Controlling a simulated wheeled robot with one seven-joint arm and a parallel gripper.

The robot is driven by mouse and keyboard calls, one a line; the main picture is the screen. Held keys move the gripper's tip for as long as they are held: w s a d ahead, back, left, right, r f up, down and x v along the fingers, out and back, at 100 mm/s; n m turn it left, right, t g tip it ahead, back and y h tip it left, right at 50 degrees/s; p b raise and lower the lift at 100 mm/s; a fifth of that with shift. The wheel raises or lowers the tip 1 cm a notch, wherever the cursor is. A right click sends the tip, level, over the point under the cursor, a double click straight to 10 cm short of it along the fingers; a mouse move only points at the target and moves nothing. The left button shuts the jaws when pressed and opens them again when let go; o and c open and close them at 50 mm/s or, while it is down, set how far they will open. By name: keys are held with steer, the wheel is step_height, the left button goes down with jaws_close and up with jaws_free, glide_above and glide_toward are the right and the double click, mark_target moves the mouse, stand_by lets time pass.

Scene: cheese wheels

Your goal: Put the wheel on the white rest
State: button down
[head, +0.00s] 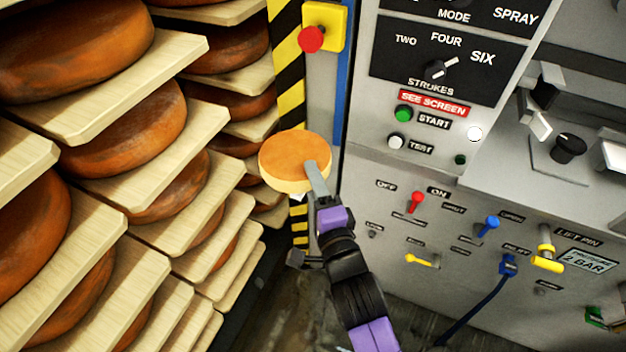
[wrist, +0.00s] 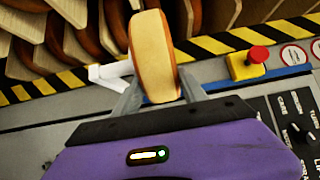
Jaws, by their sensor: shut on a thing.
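A small cheese wheel (head: 290,158) with an orange-brown top and a pale side is held in my gripper (head: 316,178), in front of the striped post in the head view. In the wrist view the wheel (wrist: 151,50) stands between the two grey fingers of my gripper (wrist: 157,92), which are shut on it. White pads (head: 540,126) show on the machine at the right of the head view; I cannot tell for sure that they are the white rest. A white piece (wrist: 106,73) shows left of the wheel in the wrist view, partly hidden by a finger.
Wooden shelves (head: 150,75) with several large brown cheese wheels fill the left. A grey control panel (head: 400,165) with knobs, buttons and coloured levers fills the right. A dark gap of floor lies below.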

steer(key=c, duration=0.6)
jaws_free()
steer(key=shift+r, duration=0.15)
steer(key=shift+b+v, duration=1.15)
steer(key=shift+v, duration=4.9)
steer(key=s+d+f+n+h, duration=0.1)
steer(key=s+d+n, duration=0.3)
steer(key=s, duration=0.5)
steer(key=s+d+n+g+h, duration=0.1)
steer(key=s+d+n+h, duration=0.2)
steer(key=s+d+n, duration=0.2)
steer(key=s+d+f+n+g+h, duration=0.1)
steer(key=s+d+n, duration=0.3)
steer(key=s+d, duration=0.5)
steer(key=shift+s+d+f+n+h, duration=0.15)
steer(key=shift+s+h, duration=0.1)
steer(key=shift+s, duration=0.6)
steer(key=shift+s+d+f+n+h, duration=0.1)
steer(key=shift+s+h, duration=0.1)
steer(key=shift+s, duration=0.7)
steer(key=shift+s+d+f+n+h, duration=0.15)
steer(key=shift+s+h, duration=0.1)
steer(key=shift+s, duration=0.6)
